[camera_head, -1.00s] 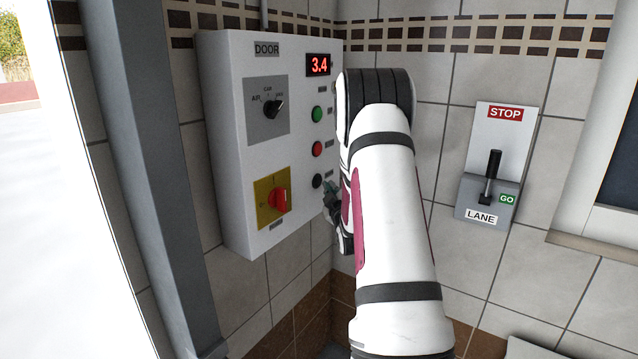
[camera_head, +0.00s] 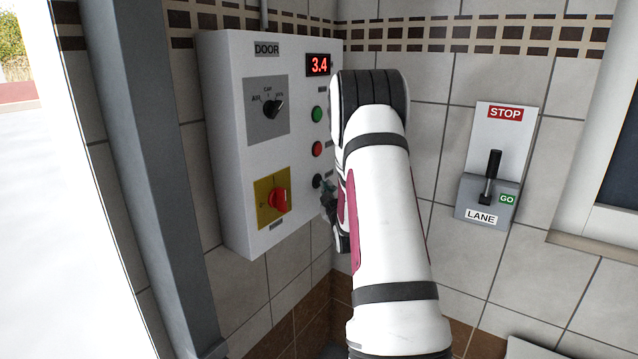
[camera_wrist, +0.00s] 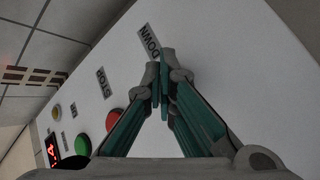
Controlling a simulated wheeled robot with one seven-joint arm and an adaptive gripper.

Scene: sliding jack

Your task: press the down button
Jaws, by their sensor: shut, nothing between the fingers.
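The down button is the lowest, black button (camera_head: 317,180) in the column on the white door panel in the head view. My gripper (camera_head: 327,186) is shut and empty, with its fingertips at the right edge of that button; I cannot tell whether they touch. In the wrist view, the closed fingertips (camera_wrist: 166,65) are just beside the DOWN label (camera_wrist: 149,41). The black button is hidden behind the fingers there. The red button (camera_head: 317,149) and green button (camera_head: 317,114) sit above it.
The panel (camera_head: 225,130) also carries a red display (camera_head: 318,65) reading 3.4, a black selector (camera_head: 272,108) and a red rotary switch (camera_head: 278,200). A grey post (camera_head: 150,180) stands left. A lane lever (camera_head: 490,175) is on the right wall.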

